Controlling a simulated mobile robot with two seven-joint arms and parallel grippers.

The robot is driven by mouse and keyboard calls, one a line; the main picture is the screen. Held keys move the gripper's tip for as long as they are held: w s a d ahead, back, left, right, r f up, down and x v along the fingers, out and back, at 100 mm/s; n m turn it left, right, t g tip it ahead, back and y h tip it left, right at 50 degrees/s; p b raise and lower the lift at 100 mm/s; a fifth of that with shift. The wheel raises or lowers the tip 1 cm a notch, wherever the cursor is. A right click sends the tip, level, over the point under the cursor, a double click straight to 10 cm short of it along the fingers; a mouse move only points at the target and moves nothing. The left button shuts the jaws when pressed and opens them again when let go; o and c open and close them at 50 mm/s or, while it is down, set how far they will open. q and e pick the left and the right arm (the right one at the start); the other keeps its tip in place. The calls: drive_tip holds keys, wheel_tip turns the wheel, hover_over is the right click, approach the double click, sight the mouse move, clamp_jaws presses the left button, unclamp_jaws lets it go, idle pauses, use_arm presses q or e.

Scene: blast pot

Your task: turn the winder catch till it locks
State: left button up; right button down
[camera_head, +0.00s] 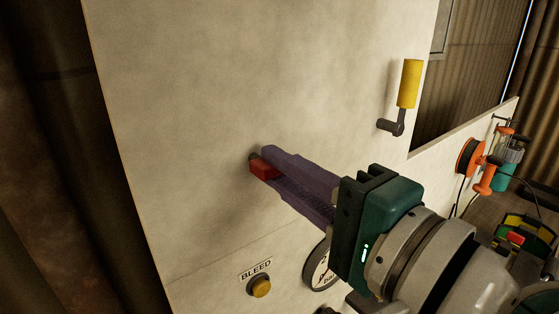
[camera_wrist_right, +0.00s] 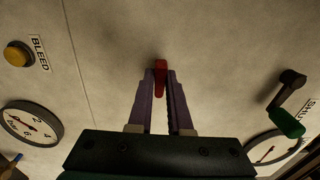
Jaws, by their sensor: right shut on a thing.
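The winder catch appears to be the small red lever (camera_head: 263,168) on a dark pivot on the pale panel. It also shows in the wrist view (camera_wrist_right: 160,82), upright between the fingers. My right gripper (camera_head: 268,163), with purple fingers, reaches in from the lower right and is shut on the red catch near the panel. In the wrist view my right gripper (camera_wrist_right: 160,88) has one finger on each side of it. Whether the catch is locked cannot be told. My left gripper is not in view.
A yellow-handled crank (camera_head: 409,83) sticks out at the panel's upper right. A yellow button (camera_head: 261,287) labelled BLEED sits below, beside a partly hidden gauge (camera_head: 319,265). In the wrist view a green-handled crank (camera_wrist_right: 288,122) stands at the right. An orange reel (camera_head: 470,158) is far right.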

drive_tip(key=c, duration=0.8)
unclamp_jaws()
drive_tip(key=shift+c, duration=0.2)
drive_tip(key=shift+d, duration=0.1)
drive_tip(key=b+v, duration=0.3)
drive_tip(key=v, duration=0.6)
drive_tip(key=shift+s+d, duration=0.2)
drive_tip(key=shift+s, duration=0.15)
